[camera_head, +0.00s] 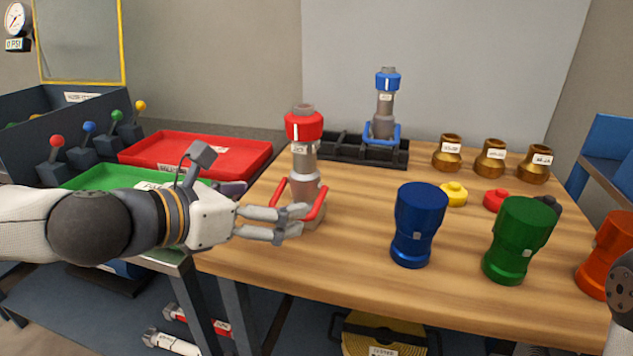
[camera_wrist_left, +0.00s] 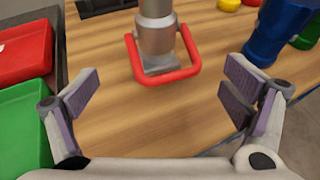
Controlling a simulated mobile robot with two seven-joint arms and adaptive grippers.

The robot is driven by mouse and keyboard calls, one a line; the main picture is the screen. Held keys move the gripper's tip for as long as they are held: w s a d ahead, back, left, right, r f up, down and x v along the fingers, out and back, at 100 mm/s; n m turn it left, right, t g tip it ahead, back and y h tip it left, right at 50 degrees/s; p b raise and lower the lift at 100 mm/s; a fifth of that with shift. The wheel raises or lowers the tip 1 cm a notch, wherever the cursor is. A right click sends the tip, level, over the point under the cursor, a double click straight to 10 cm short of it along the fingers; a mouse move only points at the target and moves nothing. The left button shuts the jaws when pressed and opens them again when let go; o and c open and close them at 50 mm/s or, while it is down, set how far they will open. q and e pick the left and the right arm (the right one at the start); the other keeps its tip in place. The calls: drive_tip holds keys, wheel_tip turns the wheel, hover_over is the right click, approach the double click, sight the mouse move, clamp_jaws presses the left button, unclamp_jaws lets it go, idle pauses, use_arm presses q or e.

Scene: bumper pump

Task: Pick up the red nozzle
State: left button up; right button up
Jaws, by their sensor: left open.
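The red nozzle (camera_head: 304,160) stands upright on the left part of the wooden table, with a red cap, a grey body and a red loop handle. My left gripper (camera_head: 291,222) reaches in from the left, in front of the nozzle's lower part and overlapping its base and handle in the head view. In the left wrist view the fingers (camera_wrist_left: 163,100) are wide apart with nothing between them. The nozzle's lower body and handle (camera_wrist_left: 157,42) stand just beyond the fingers, and its top is cut off. My right gripper is not in view.
A blue-handled nozzle (camera_head: 386,105) stands by the black rack (camera_head: 340,147) behind. Blue (camera_head: 418,225), green (camera_head: 517,238) and orange (camera_head: 610,255) fittings stand to the right. Brass fittings (camera_head: 490,158) line the back right. Red (camera_head: 195,153) and green (camera_head: 105,180) trays lie left.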

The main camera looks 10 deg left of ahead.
use_arm(q)
drive_tip(key=x, duration=0.2)
drive_tip(key=f+b+x, duration=0.1)
drive_tip(key=x, duration=0.5)
drive_tip(key=shift+s+f+b, duration=0.15)
drive_tip(key=shift+f+b, duration=0.1)
drive_tip(key=shift+b, duration=0.1)
drive_tip(key=shift+d+r, duration=0.1)
drive_tip(key=shift+r, duration=0.1)
drive_tip(key=shift+c, duration=0.9)
drive_tip(key=c, duration=1.7)
drive_tip(key=shift+c, duration=0.3)
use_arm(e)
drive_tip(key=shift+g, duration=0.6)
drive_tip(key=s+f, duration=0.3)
